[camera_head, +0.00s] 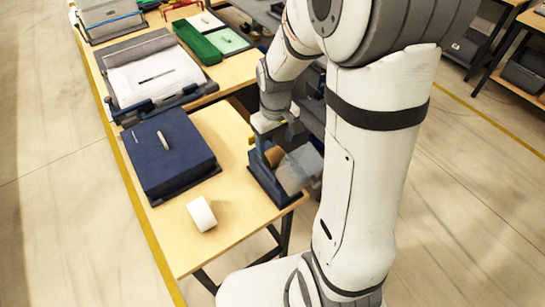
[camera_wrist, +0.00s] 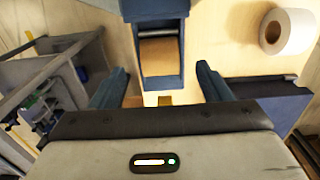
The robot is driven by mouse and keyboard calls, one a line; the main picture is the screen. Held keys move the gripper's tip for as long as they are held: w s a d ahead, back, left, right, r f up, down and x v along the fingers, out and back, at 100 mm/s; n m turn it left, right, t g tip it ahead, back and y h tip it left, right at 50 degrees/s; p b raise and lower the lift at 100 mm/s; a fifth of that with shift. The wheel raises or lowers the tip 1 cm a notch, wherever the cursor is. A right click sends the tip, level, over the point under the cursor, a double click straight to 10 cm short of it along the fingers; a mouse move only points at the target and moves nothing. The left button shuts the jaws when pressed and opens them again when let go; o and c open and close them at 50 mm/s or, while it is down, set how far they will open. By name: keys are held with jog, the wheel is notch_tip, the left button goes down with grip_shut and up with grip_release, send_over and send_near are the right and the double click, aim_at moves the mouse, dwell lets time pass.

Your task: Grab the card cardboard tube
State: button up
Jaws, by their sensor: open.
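A brown cylinder, which looks like the cardboard tube (camera_head: 274,156), sits in a dark blue holder (camera_head: 262,180) at the table's right edge. In the wrist view the brown tube (camera_wrist: 158,50) lies between the holder's blue side walls, its ends hidden. My gripper (camera_wrist: 162,70) is open and empty, with its blue fingers spread left and right below the tube in the picture. In the head view my gripper (camera_head: 268,128) is above and just behind the holder, partly hidden by my arm. I cannot tell the exact gap to the tube.
A white roll (camera_head: 201,214) with a brown core (camera_wrist: 272,31) lies on the wooden table. A dark blue box (camera_head: 168,150) stands to the left. A translucent sheet (camera_head: 300,168) hangs beside the holder. Table between roll and holder is clear.

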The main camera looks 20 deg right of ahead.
aim_at(275, 153)
notch_tip(275, 153, down, 4)
jog(key=shift+w+r, duration=0.1)
jog(key=shift+r, duration=0.15)
jog(key=c, duration=1)
